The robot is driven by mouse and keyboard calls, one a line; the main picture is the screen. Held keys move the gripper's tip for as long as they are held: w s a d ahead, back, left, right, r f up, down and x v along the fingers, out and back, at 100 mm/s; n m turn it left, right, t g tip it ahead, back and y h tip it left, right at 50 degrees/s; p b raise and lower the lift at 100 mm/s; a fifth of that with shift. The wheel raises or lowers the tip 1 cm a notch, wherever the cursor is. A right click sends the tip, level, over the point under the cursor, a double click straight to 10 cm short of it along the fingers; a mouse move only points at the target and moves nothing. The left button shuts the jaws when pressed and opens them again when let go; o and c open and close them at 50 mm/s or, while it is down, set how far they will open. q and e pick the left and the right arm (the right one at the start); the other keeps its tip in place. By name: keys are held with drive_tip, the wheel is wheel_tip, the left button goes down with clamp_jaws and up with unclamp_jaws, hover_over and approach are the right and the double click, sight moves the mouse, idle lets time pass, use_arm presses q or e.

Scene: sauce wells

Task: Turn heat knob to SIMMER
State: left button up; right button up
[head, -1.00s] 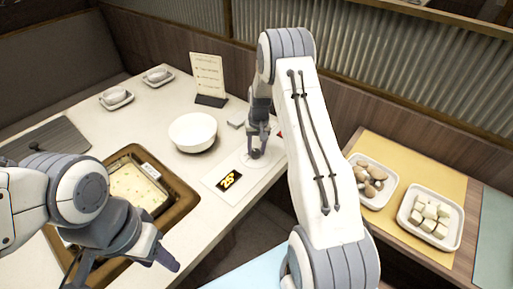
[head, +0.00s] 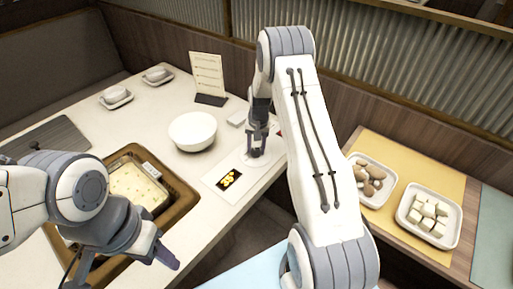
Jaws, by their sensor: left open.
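A white control panel (head: 216,191) lies on the table edge, with a black display (head: 229,179) showing yellow characters too small to read surely. A pale round dial base (head: 248,163) sits beside it. My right gripper (head: 257,146) points down over this dial, at or just above the knob. Its fingers hide most of the knob, and I cannot tell whether they grip it. No SIMMER mark is readable. My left gripper (head: 163,262) is open at the lower left, away from the dial, partly hidden by its own wrist.
A hot pot (head: 184,213) with pale pieces is set into the table at left. A white bowl (head: 193,131), a menu stand (head: 210,100) and a small white block (head: 237,118) stand behind the panel. Trays of mushrooms (head: 389,190) and white cubes (head: 456,240) are at right.

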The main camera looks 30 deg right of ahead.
sight(257, 150)
drive_tip(key=o, duration=0.4)
drive_tip(key=shift+c, duration=0.2)
drive_tip(key=shift+r, duration=0.1)
wheel_tip(257, 150, up, 10)
drive_tip(key=shift+d+r+b, duration=0.15)
drive_tip(key=shift+d+b, duration=0.1)
drive_tip(key=shift+b, duration=0.15)
drive_tip(key=shift+s+a, duration=0.1)
